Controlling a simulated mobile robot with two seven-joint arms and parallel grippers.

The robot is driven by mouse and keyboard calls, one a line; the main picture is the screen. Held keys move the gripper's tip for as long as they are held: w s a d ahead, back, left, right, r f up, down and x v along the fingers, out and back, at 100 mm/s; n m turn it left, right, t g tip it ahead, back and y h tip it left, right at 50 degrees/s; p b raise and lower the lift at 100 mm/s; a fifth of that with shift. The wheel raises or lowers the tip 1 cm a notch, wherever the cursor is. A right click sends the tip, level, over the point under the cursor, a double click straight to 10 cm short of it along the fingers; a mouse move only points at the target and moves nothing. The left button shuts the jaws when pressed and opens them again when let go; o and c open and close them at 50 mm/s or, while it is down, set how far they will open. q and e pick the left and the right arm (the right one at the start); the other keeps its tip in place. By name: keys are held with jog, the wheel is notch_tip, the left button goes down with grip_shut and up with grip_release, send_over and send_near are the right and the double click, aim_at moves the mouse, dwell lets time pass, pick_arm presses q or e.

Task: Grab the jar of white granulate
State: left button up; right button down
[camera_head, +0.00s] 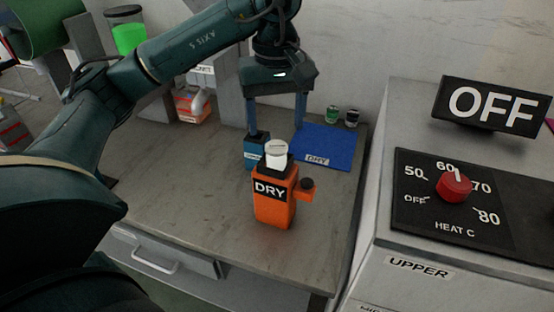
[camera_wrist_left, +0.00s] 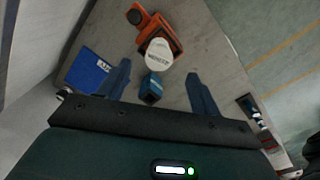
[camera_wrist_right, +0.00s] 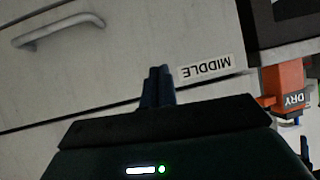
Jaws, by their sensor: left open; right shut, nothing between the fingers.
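The white-topped jar (camera_head: 277,154) sits upright in the orange holder marked DRY (camera_head: 274,207) on the bench. Its round, labelled white top (camera_wrist_left: 159,53) shows in the left wrist view; its contents cannot be made out. My left gripper (camera_head: 276,127) points down, open and empty, above and behind the jar. In the left wrist view the jar lies between the directions of its two fingers (camera_wrist_left: 158,70), beyond them. My right gripper (camera_wrist_right: 158,70) is shut and empty, in front of a grey cabinet front; it is not in the head view.
A small blue container (camera_head: 254,152) stands right behind the holder, below the left fingers. A blue mat marked DRY (camera_head: 333,148) lies to the right, with two small jars (camera_head: 341,116) behind it. The grey heater cabinet (camera_head: 380,160) bounds the right. The bench's left front is clear.

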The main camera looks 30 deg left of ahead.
aim_at(277, 147)
pick_arm(q)
jog(key=shift+f+p, duration=0.4)
jog(key=shift+f, duration=3)
jog(key=shift+d, duration=0.1)
jog(key=shift+c, duration=0.5)
jog(key=c, duration=0.9)
jog(key=shift+c, duration=0.2)
